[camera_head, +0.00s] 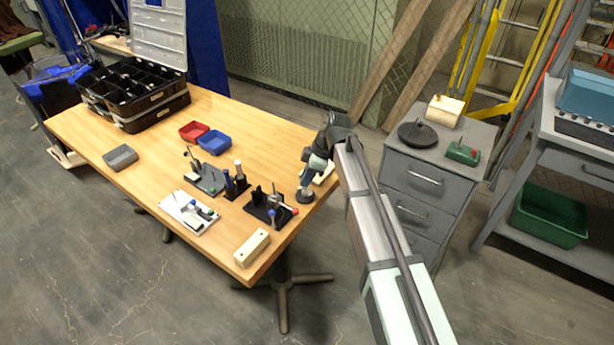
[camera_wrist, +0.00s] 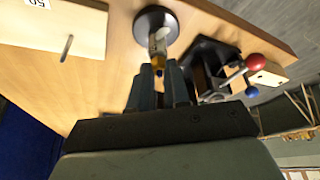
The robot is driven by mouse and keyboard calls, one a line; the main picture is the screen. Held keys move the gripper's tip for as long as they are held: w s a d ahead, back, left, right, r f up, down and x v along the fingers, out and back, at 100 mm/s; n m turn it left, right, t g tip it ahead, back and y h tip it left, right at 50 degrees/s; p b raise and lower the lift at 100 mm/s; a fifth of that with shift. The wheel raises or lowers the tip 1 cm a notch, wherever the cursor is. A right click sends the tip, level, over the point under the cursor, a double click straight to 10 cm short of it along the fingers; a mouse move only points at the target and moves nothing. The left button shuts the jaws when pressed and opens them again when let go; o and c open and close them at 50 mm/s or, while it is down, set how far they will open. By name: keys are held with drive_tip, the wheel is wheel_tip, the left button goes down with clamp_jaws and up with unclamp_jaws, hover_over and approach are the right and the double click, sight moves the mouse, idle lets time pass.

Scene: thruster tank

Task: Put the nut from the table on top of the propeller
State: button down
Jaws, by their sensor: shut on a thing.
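My gripper (camera_wrist: 160,82) is low over the right end of the wooden table (camera_head: 265,125), pointing at a small stand with a round black base. In the wrist view its fingers are closed on a small brass-yellow piece (camera_wrist: 158,62), which appears to be the nut. A pale metal post (camera_wrist: 158,40) rises from the round black base (camera_wrist: 152,18), very near the held piece. I cannot tell whether they touch. In the head view the black base (camera_head: 305,196) shows just below my gripper (camera_head: 313,172). I cannot clearly make out a propeller.
A pale block with a metal pin (camera_wrist: 67,48) lies beside the stand. A black fixture with a red ball (camera_wrist: 252,62) is close on the other side. Several fixtures, a red bin (camera_head: 193,131) and a blue bin (camera_head: 214,142) stand farther left. A grey cabinet (camera_head: 425,175) is at right.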

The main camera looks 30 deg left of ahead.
drive_tip(key=shift+f, duration=0.1)
idle(0.3)
drive_tip(key=c, duration=1)
unclamp_jaws()
drive_tip(key=v, duration=0.5)
drive_tip(key=a+v, duration=0.1)
drive_tip(key=v, duration=1.1)
drive_tip(key=shift+s+a+r, duration=0.15)
drive_tip(key=shift+s+r, duration=0.2)
drive_tip(key=shift+r, duration=0.2)
